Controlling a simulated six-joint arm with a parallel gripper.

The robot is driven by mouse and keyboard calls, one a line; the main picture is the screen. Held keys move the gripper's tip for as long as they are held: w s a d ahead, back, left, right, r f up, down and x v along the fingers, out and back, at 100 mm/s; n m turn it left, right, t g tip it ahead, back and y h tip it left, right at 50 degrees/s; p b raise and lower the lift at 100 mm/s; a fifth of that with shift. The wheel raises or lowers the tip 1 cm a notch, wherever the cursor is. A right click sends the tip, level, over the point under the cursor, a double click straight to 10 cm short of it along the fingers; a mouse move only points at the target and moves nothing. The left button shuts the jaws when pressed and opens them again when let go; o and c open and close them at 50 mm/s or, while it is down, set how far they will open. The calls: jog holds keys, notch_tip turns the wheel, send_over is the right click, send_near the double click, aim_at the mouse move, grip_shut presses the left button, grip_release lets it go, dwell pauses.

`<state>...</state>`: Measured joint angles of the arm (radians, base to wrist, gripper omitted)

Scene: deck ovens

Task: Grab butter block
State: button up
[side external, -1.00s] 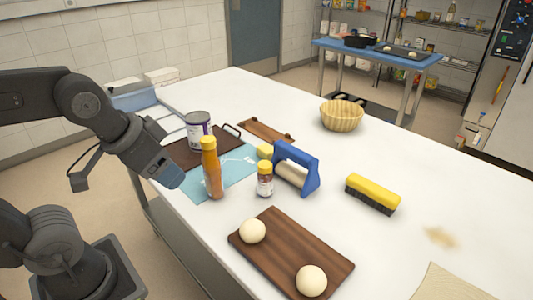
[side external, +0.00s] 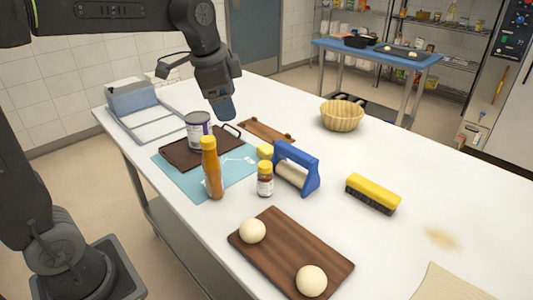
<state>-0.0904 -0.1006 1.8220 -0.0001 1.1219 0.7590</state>
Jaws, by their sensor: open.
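A small pale yellow block (side external: 265,151), which looks like the butter block, sits at the right edge of the blue mat (side external: 180,172). The blue-handled roller tool (side external: 297,168) stands close on its right, and a spice jar (side external: 265,180) with a yellow lid stands in front of it. My gripper (side external: 225,112) is open and empty above the table, up and left of the block in the picture and apart from it. Its fingers point down, near the tin can (side external: 199,131).
An orange bottle (side external: 211,168) stands on the mat. A dark tray (side external: 180,153) lies under the can. A wooden board (side external: 290,252) holds two dough balls in front. A yellow brush (side external: 372,193) and a basket (side external: 342,114) are to the right. The right of the table is mostly clear.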

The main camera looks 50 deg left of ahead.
jog(key=w+a+f+m+g, duration=0.1)
jog(key=w+a+f+m, duration=0.15)
jog(key=w, duration=0.45)
jog(key=w+a+f+m+g, duration=0.1)
jog(key=w+a+f+m, duration=0.1)
jog(key=w+m, duration=0.3)
jog(key=m+g, duration=0.1)
jog(key=m, duration=0.4)
send_over(266, 148)
notch_tip(266, 148, down, 10)
jog(key=shift+n, duration=0.25)
notch_tip(266, 148, down, 13)
jog(key=shift+w+f, duration=0.1)
jog(key=shift+f, duration=0.1)
jog(key=c, duration=1)
